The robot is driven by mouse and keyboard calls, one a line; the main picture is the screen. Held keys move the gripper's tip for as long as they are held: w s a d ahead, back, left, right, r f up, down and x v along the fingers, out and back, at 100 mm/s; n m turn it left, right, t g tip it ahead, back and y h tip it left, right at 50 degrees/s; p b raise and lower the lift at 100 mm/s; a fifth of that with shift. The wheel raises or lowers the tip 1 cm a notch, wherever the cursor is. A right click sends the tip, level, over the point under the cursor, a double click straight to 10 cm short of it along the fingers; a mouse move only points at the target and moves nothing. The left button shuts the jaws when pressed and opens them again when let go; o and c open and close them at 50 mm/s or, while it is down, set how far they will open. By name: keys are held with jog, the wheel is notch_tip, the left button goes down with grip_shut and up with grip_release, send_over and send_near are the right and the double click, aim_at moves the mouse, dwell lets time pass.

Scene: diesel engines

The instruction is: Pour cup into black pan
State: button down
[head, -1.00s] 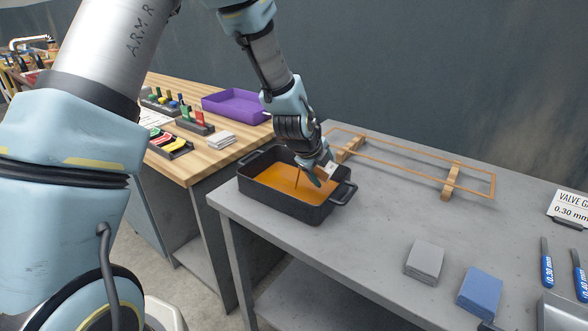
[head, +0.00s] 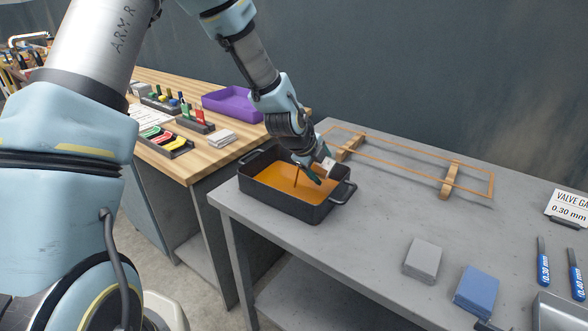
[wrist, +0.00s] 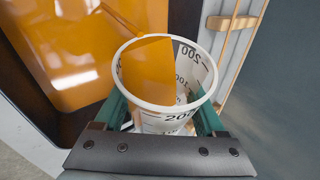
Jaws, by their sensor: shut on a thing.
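The black pan (head: 293,208) stands on the grey table and holds orange-brown liquid (head: 278,180). My gripper (head: 312,172) is over the right part of the pan. In the wrist view my gripper (wrist: 165,122) is shut on a white cup (wrist: 160,120) with printed volume marks, its green fingers on both sides. The cup is tilted over the pan. Orange liquid (wrist: 150,70) lies inside it along one wall and runs over the rim as a stream.
A wooden frame rack (head: 450,182) stands behind and right of the pan. Grey (head: 423,259) and blue (head: 477,290) blocks lie at the front right, with feeler tools beyond. A purple tray (head: 235,103) is on the wooden bench. The table's middle is clear.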

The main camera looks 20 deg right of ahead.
jog(key=shift+w+a+r+g+h+p, duration=0.2)
jog(key=shift+w+r+g+h+p, duration=0.15)
jog(key=shift+p, duration=0.35)
dwell(0.4)
jog(key=shift+a+r+n+g+h+p, duration=0.1)
jog(key=shift+r+n+g+h+p, duration=0.85)
jog(key=shift+p, duration=0.9)
dwell(0.8)
jog(key=shift+f+m, duration=0.3)
jog(key=shift+m, duration=0.05)
jog(key=shift+f+t+y+b, duration=0.35)
jog(key=shift+t+y+b, duration=0.15)
jog(key=shift+b, duration=0.5)
jog(key=shift+f+m+t+y+b, duration=0.4)
jog(key=shift+f+b, duration=0.05)
jog(key=shift+b, duration=0.55)
jog(key=shift+s+d+f+t+y+b, duration=0.15)
jog(key=shift+d+t+y+b, duration=0.15)
jog(key=shift+b, duration=0.2)
jog(key=shift+a, duration=0.15)
jog(key=shift+s+d+f+m+t+b, duration=0.15)
jog(key=shift+s+d+m+t+b, duration=0.15)
jog(key=shift+t+b, duration=0.1)
